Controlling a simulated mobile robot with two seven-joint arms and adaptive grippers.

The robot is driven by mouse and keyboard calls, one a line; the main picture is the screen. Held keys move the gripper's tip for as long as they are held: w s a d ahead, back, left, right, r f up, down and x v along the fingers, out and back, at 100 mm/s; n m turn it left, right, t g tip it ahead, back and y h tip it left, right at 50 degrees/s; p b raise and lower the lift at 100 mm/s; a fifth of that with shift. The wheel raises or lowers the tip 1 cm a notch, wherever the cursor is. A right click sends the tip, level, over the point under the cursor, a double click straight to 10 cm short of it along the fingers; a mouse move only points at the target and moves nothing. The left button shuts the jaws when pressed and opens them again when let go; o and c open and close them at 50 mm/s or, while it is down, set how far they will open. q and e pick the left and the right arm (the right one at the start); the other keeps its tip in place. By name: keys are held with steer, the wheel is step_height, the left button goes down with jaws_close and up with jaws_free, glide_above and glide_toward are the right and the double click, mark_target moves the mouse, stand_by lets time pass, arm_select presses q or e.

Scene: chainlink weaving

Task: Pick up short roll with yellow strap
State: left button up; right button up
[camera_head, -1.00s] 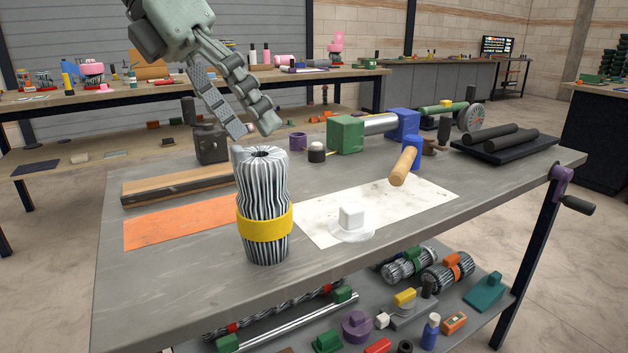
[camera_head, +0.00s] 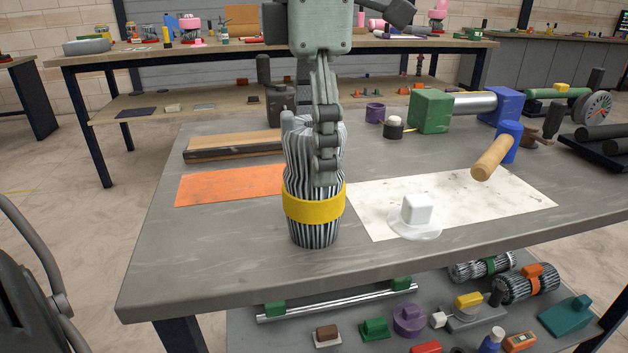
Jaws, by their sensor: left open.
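The short roll (camera_head: 315,232) is a bundle of grey and white striped strands. It stands upright near the front of the grey table, with a yellow strap (camera_head: 314,205) around its lower half. My left gripper (camera_head: 326,165) points down at the roll's upper part, with its fingers seen nearly edge-on. One jointed finger covers part of the roll's top and side, with its tip a little above the strap. The gripper is open; whether a finger touches the roll cannot be told. The other finger is mostly hidden.
A dark-edged wooden board (camera_head: 235,146) lies behind. Other rolls lie on the lower shelf.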

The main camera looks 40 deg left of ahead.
arm_select(q)
steer(key=shift+f, duration=0.35)
steer(key=shift+c, duration=0.5)
steer(key=shift+r, duration=0.1)
steer(key=c, duration=1.5)
